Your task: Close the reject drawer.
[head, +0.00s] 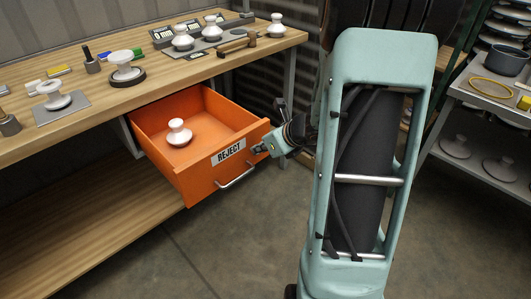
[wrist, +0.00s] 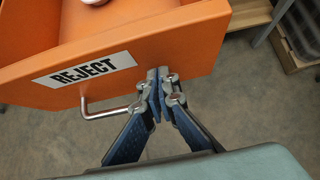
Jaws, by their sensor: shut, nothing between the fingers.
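The orange reject drawer (head: 161,110) is pulled out from under the wooden workbench, with a white REJECT label (head: 228,152) and a metal handle (head: 237,177) on its front. A white insulator (head: 179,133) stands inside it. My gripper (head: 259,149) is at the right part of the drawer front, beside the label. In the wrist view my gripper (wrist: 158,75) is shut and empty. Its fingertips are at the drawer front (wrist: 195,50), just right of the handle (wrist: 108,113); I cannot tell whether they touch it.
The workbench (head: 100,100) holds several insulators, a grey tray (head: 207,38) and small tools. A lower wooden shelf (head: 90,220) lies below the drawer. A metal rack (head: 480,130) with a pot stands at the right. The floor (head: 230,250) before the drawer is clear.

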